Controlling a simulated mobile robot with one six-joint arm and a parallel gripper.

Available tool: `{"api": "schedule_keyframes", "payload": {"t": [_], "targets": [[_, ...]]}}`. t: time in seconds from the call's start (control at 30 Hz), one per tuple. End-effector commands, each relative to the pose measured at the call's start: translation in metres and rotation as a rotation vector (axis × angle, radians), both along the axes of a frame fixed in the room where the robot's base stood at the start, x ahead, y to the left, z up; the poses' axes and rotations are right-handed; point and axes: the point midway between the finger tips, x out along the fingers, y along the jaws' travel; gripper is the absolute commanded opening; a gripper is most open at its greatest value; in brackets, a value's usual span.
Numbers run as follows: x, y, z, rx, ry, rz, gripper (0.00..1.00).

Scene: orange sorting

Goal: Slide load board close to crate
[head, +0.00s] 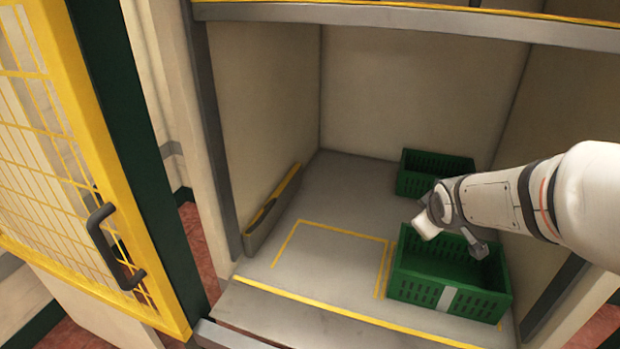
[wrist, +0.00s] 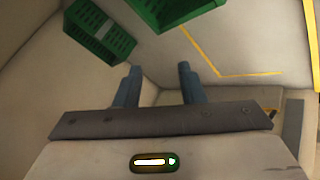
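A large green crate (head: 450,298) stands at the front right of the bay floor; part of it shows at the top of the wrist view (wrist: 185,12). A narrow grey board with a yellow top edge (head: 272,212), which looks like the load board, leans along the left wall. A dark slot or grip shows in it. Part of what looks like this board is at the right edge of the wrist view (wrist: 293,125). My gripper (wrist: 158,72) has its two fingers apart with nothing between them. In the head view it is above the large crate, its fingertips unclear.
A smaller green crate (head: 412,173) stands at the back right. Yellow lines (head: 340,231) mark a clear rectangle of floor between board and large crate. Walls close the sides and back. A yellow mesh door (head: 60,170) with a dark handle stands open at left.

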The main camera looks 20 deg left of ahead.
Motion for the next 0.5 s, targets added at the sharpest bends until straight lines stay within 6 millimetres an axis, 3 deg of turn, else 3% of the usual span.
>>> {"api": "schedule_keyframes", "payload": {"t": [0.1, 0.23, 0.37, 0.5], "targets": [[0.048, 0.052, -0.016, -0.076, -0.119, 0.23, 0.36], [0.086, 0.115, -0.034, -0.144, -0.27, 0.48, 0.36], [0.108, 0.185, -0.059, -0.198, -0.431, 0.724, 0.36], [0.112, 0.261, -0.091, -0.233, -0.617, 0.974, 0.36]]}}
